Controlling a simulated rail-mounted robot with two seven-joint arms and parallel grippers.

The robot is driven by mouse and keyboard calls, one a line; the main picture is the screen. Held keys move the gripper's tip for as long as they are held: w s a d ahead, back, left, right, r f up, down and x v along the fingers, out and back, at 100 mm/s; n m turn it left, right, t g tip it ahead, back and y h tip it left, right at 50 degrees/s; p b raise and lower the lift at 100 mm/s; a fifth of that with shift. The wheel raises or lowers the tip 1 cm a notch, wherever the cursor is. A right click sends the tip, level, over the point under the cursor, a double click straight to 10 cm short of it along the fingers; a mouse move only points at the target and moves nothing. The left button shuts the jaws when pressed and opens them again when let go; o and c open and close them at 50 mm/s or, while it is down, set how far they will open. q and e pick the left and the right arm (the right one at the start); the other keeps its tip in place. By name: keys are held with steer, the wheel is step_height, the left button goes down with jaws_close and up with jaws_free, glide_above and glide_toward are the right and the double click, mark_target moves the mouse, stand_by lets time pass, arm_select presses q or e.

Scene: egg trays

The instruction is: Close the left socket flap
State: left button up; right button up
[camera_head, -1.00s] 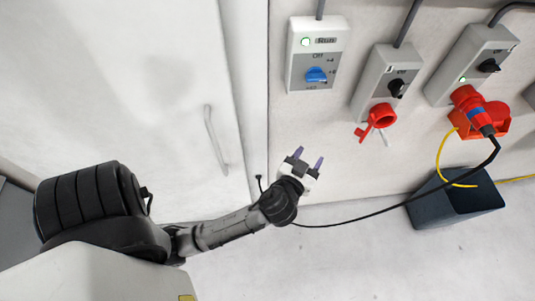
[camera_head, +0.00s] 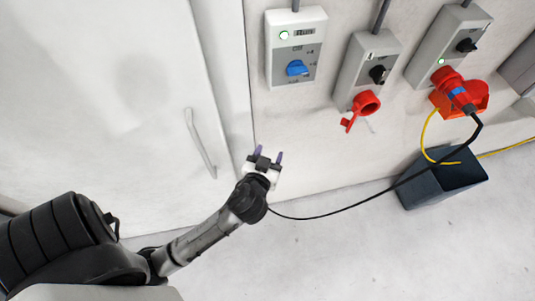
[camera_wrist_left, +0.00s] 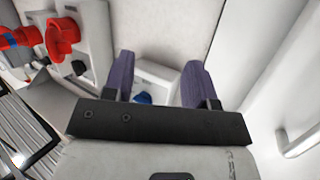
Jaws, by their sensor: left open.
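The left red socket (camera_head: 367,102) sits on the bottom of the middle grey box (camera_head: 352,70). Its red flap (camera_head: 348,123) hangs open at the lower left of the socket opening. My left gripper (camera_head: 269,154) is open and empty, to the left of and below the socket, apart from it. In the left wrist view, its two purple fingers (camera_wrist_left: 160,60) are spread, and the red socket (camera_wrist_left: 62,38) shows at the upper left. The flap is hard to make out there. My right gripper is not in view.
A box with a blue knob (camera_head: 297,68) is above my left gripper. At right, a red plug (camera_head: 452,84) sits in another socket, with a black cable (camera_head: 400,183) sagging towards my gripper. A dark bin (camera_head: 440,187) stands below. A door handle (camera_head: 201,143) is at left.

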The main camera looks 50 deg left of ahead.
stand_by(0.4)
arm_select(q)
steer(key=s+d+f+m+g+h, duration=0.3)
steer(key=s+f+m+g+h, duration=0.15)
steer(key=s, duration=0.45)
steer(key=s+d+f+m+g+h, duration=0.35)
steer(key=s+f+g, duration=0.2)
steer(key=s, duration=0.35)
steer(key=w+p+v, duration=0.2)
steer(key=p+v, duration=0.7)
steer(key=w+r+p+v, duration=0.1)
steer(key=w+p+v, duration=0.1)
steer(key=p+v, duration=0.7)
steer(key=shift+d+r+n+p, duration=0.25)
steer(key=shift+d+n+p, duration=0.2)
steer(key=shift+p, duration=0.35)
